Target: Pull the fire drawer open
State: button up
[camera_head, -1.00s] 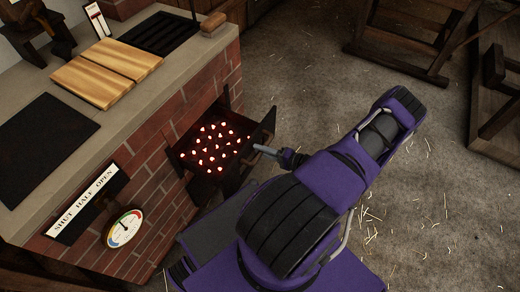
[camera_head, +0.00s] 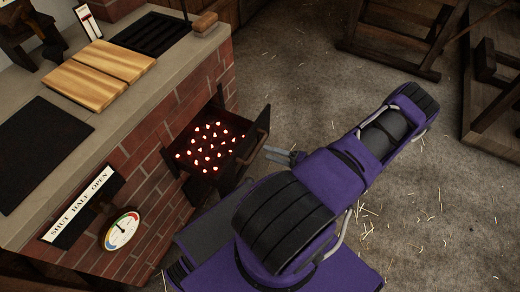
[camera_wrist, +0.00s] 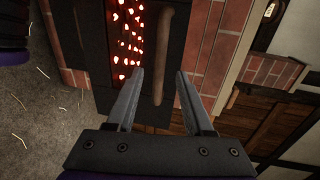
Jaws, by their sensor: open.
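The fire drawer (camera_head: 228,175) stands out from the brick front, open, with glowing red coals (camera_head: 212,146) in it. Its front panel (camera_wrist: 178,35) carries a brown bar handle (camera_wrist: 163,60) in the wrist view. My gripper (camera_wrist: 159,72) is open and empty. Its two fingers lie on either side of the handle in that picture, and I see no contact. In the head view my gripper (camera_head: 276,153) is just right of the drawer front, with a small gap. The drawer's underside and rear are hidden.
A round gauge (camera_head: 121,231) and a "SHUT HALF OPEN" plate (camera_head: 78,205) are on the brick front (camera_head: 150,165). The worktop holds wooden boards (camera_head: 88,84). Wooden frames (camera_head: 400,40) stand at the upper right. The floor (camera_head: 290,80) beyond the drawer is clear apart from straw.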

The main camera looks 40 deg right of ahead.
jog(key=v, duration=1.1)
jog(key=shift+w, duration=0.1)
